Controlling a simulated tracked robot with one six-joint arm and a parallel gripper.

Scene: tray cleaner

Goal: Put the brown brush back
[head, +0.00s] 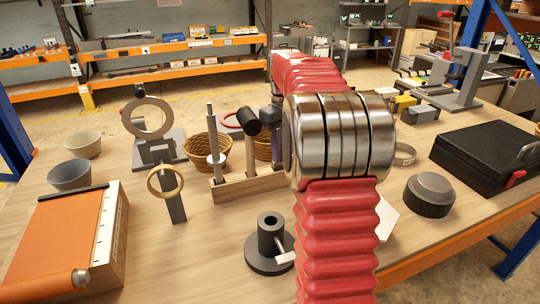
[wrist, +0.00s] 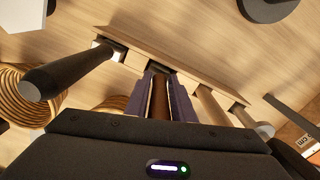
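The brown brush (wrist: 160,97) shows in the wrist view as a brown shaft between the two dark purplish fingers of my gripper (wrist: 160,88). The fingers lie against both its sides, and its far end meets a slot in the wooden rack (wrist: 200,80). I cannot tell how deep the end sits in the slot. In the head view the rack (head: 240,188) stands in the middle of the table, and my red-sleeved arm and metal wrist hide its right part. Only a small part of my gripper (head: 277,140) shows there. The rest of the brush is hidden.
In the rack, a black-handled tool (wrist: 70,72) and a pale wooden handle (wrist: 215,105) flank the brush. A grey rod (head: 211,135) and black-topped tool (head: 247,122) stand close by. Wicker baskets (head: 205,150) are behind, a ring stand (head: 150,118) left, a dark round base (head: 270,255) in front.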

